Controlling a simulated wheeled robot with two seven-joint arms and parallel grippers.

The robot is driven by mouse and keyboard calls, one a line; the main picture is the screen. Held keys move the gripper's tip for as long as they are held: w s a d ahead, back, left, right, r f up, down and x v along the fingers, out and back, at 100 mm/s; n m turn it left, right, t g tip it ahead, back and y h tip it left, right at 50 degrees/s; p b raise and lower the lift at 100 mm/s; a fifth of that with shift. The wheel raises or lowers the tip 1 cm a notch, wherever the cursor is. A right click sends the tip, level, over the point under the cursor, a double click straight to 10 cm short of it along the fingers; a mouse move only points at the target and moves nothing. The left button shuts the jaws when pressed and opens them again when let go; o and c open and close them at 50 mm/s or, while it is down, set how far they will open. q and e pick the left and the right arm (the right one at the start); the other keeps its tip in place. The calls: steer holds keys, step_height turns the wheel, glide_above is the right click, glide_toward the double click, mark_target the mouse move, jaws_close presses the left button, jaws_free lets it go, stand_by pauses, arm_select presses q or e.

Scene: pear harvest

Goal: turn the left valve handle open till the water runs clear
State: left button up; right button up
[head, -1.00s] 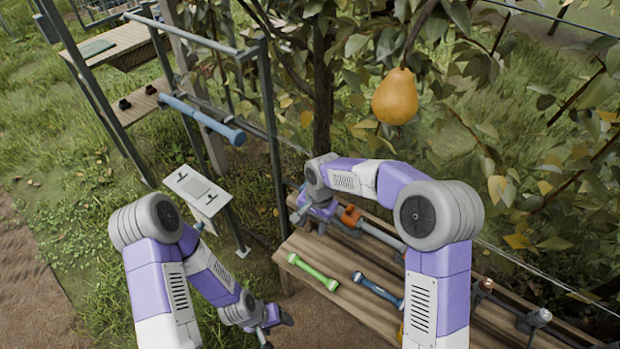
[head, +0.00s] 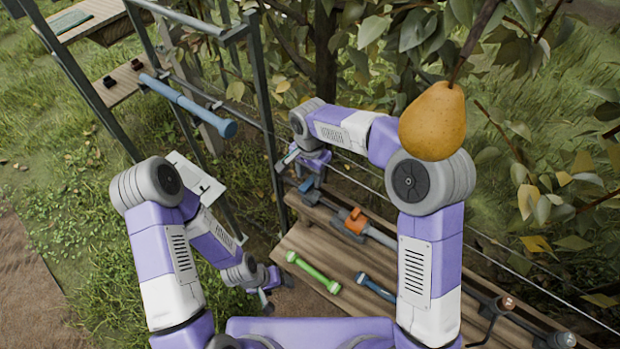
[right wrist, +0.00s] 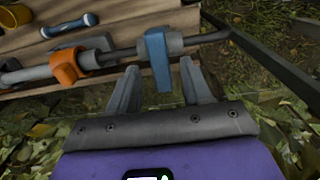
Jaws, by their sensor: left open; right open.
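The left valve handle, blue (head: 309,186), sits on the grey pipe (head: 380,237) along the bench's back edge. An orange valve handle (head: 356,221) is to its right. My right gripper (head: 300,168) is open, just behind the blue handle. In the right wrist view, the blue handle (right wrist: 158,62) crosses the pipe and shows between the open fingertips (right wrist: 160,72), which do not grip it; the exact gap is hard to tell. The orange handle (right wrist: 66,67) is left there. My left gripper (head: 277,283) is open and empty, low beside the bench. No water is visible.
The wooden bench (head: 320,245) holds a green bar (head: 313,272) and a dark blue bar (head: 376,288). A pear (head: 433,120) hangs close above my right arm. A metal frame (head: 268,120) with a blue roller (head: 190,106) stands at the left.

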steer(key=shift+f, duration=0.9)
jaws_close()
